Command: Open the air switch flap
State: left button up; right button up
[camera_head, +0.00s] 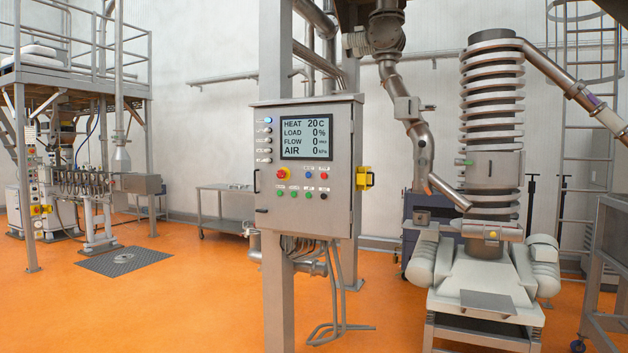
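A grey metal control cabinet (263,235) is mounted on a post in the middle of the view. Its screen (306,137) reads HEAT 20 C, LOAD 0 %, FLOW 0 and AIR 0. A small yellow unit (364,179) with a dark part at its right sits on the cabinet's right side face. It may be the air switch, but no label shows. I cannot tell whether a flap on it is open or shut. Neither of my grippers is in view.
A ribbed spiral tower (492,97) on a pale base stands at the right. A metal cart (222,207) is behind the cabinet, and a platform with machinery (92,182) is at the left. Bent pipes (338,300) hang below the cabinet. Orange floor (190,290) is clear at front left.

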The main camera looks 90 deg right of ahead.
aim_at(364, 178)
jog(key=z, duration=3.15)
jog(key=i+l, duration=0.4)
jog(key=i, duration=0.25)
